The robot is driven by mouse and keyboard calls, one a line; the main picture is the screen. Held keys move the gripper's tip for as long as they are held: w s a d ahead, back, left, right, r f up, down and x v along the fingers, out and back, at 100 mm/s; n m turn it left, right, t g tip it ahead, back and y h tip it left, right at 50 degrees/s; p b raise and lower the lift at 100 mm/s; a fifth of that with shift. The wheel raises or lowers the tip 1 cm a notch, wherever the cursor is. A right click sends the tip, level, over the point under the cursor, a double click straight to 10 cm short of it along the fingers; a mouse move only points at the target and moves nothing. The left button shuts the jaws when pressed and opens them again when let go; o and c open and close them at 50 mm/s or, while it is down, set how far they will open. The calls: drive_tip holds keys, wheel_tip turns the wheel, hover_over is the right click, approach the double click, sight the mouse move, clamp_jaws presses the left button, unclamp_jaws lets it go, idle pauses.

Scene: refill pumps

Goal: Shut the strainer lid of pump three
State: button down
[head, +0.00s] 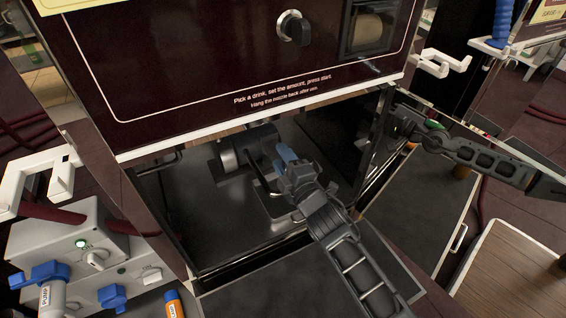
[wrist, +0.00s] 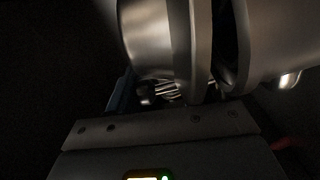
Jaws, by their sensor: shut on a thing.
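A grey metal strainer housing (head: 228,155) lies on its side in the open lower cabinet, with a rounded metal body (head: 262,138) beside it. In the dim wrist view, a metal cylinder ends in a broad flange (wrist: 192,45), and a second round flange (wrist: 242,45) faces it across a narrow dark gap. I cannot tell which one is the lid. My gripper (head: 290,170) reaches into the cabinet and is shut on a blue part (head: 286,153), probably a handle. Blue also shows faintly in the wrist view (wrist: 121,95). The fingertips are mostly hidden.
The maroon front panel (head: 240,60) overhangs the cabinet opening. A dark door (head: 425,205) stands open on the right, close to my arm. A grey box with blue valves (head: 70,245) stands at left. A bent metal bar (head: 262,182) is beside the gripper.

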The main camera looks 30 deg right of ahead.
drive_tip(key=shift+a+f+n+b, duration=0.2)
drive_tip(key=shift+f+n+b, duration=0.15)
drive_tip(key=shift+f, duration=0.15)
drive_tip(key=c, duration=0.7)
unclamp_jaws()
